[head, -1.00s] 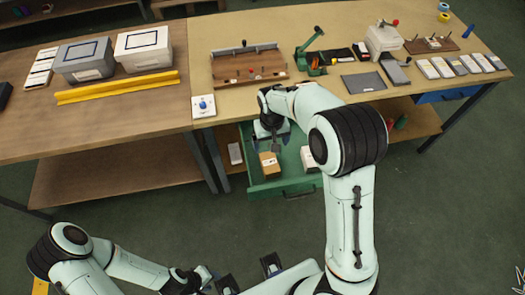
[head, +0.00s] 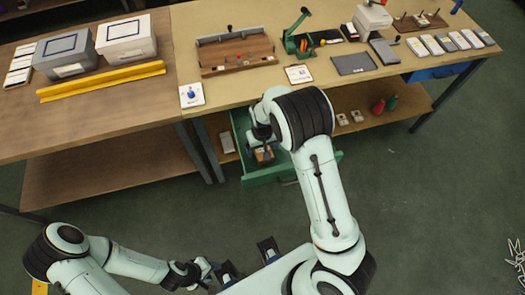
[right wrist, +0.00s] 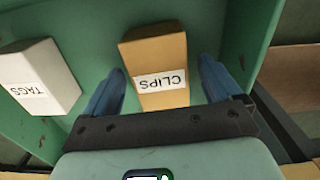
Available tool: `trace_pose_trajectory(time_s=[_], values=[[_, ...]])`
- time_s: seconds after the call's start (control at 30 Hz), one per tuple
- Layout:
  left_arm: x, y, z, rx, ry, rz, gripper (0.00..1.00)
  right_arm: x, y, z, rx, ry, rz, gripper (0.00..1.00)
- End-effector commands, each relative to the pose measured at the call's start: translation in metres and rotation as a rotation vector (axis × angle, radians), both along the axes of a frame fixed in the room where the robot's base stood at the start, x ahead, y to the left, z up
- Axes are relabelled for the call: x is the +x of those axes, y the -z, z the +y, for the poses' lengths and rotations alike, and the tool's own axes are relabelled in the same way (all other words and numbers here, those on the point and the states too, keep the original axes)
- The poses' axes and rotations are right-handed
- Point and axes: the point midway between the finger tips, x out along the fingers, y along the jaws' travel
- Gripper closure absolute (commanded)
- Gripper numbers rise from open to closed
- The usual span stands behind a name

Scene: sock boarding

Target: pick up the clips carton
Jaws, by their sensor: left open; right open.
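The clips carton (right wrist: 158,50) is a tan box with a white label reading CLIPS, inside the open green drawer (head: 291,172). In the right wrist view it lies between the two blue fingers of my right gripper (right wrist: 162,68), with a gap visible on each side. My right gripper is open and reaches down into the drawer. In the head view the carton (head: 264,155) is partly hidden by that gripper and arm. My left gripper (head: 248,261) is open and empty, low in the head view, away from the drawer.
A white carton labelled TAGS (right wrist: 40,78) lies left of the clips carton in the right wrist view. The green drawer walls stand close around both. The workbench (head: 225,92) above holds a wooden fixture (head: 237,57) and several small items.

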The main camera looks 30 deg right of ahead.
Motion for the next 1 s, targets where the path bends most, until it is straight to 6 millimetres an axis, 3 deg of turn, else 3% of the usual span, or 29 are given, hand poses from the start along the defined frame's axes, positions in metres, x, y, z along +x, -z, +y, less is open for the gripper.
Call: trace_pose_trajectory(time_s=[0.1,0.33,0.5,0.53,0.83,1.0], values=[[0.0,0.001,0.0,0.0,0.0,0.0,0.57,0.0,0.009,-0.001,-0.001,-0.001,-0.001,0.08],[0.0,0.001,0.0,0.0,0.0,0.0,0.57,0.001,0.009,0.0,0.0,-0.001,-0.002,0.12],[0.0,0.001,0.0,0.0,0.0,0.0,0.57,0.001,0.009,0.0,0.0,-0.001,-0.002,0.67],[0.0,0.001,0.0,0.0,0.0,0.0,0.57,0.001,0.009,0.0,0.0,-0.001,-0.002,0.7],[0.0,0.001,0.0,0.0,0.0,0.0,0.57,0.001,0.007,0.0,0.0,-0.001,-0.003,0.7],[0.001,-0.001,0.0,0.0,0.0,-0.001,0.57,0.002,-0.007,0.001,0.001,-0.001,-0.004,0.7]])
